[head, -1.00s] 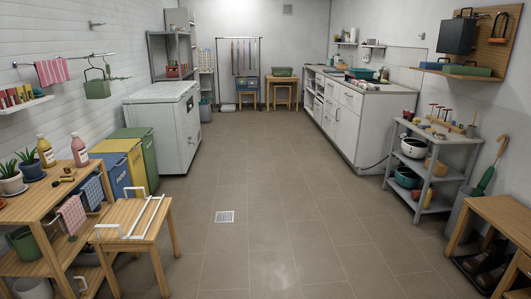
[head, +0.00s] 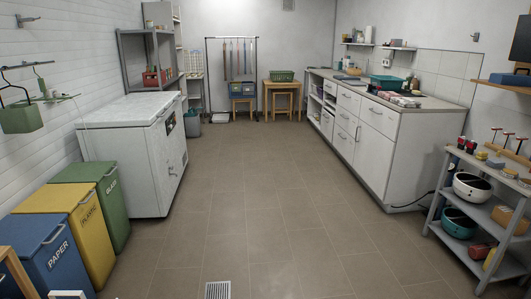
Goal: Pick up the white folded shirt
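I cannot make out a white folded shirt for certain in the head view. Some small flat items (head: 397,98), partly pale and reddish, lie on the near part of the right-hand counter (head: 440,104); they are too small to tell whether a shirt is among them.
A white chest (head: 120,150) and paper, plastic and glass bins (head: 62,255) stand on the left. White-fronted cabinets (head: 360,135) and a grey shelf cart (head: 485,214) line the right. A clothes rail (head: 232,75) stands at the back. The middle floor is clear.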

